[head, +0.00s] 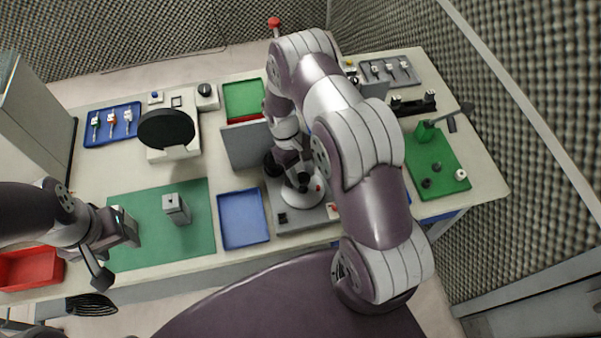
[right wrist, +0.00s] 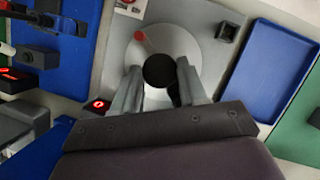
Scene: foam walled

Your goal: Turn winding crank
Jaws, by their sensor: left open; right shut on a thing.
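The winding crank shows in the right wrist view as a pale round disc (right wrist: 195,45) with a black knob (right wrist: 158,70) and a red mark (right wrist: 140,37) near its rim. In the head view the disc (head: 292,201) sits on a grey base plate (head: 312,217), partly hidden by my right arm. My right gripper (right wrist: 160,78) is shut on the black knob, a finger on each side. My left gripper (head: 117,250) is open and empty at the left, over the green mat's left edge, far from the crank.
A grey block (head: 176,210) stands on the green mat (head: 150,245). A blue tray (head: 243,220) lies left of the crank plate. A grey upright panel (head: 244,146) stands behind it. A red bin (head: 30,267) is at far left, and a green board (head: 440,170) lies at right.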

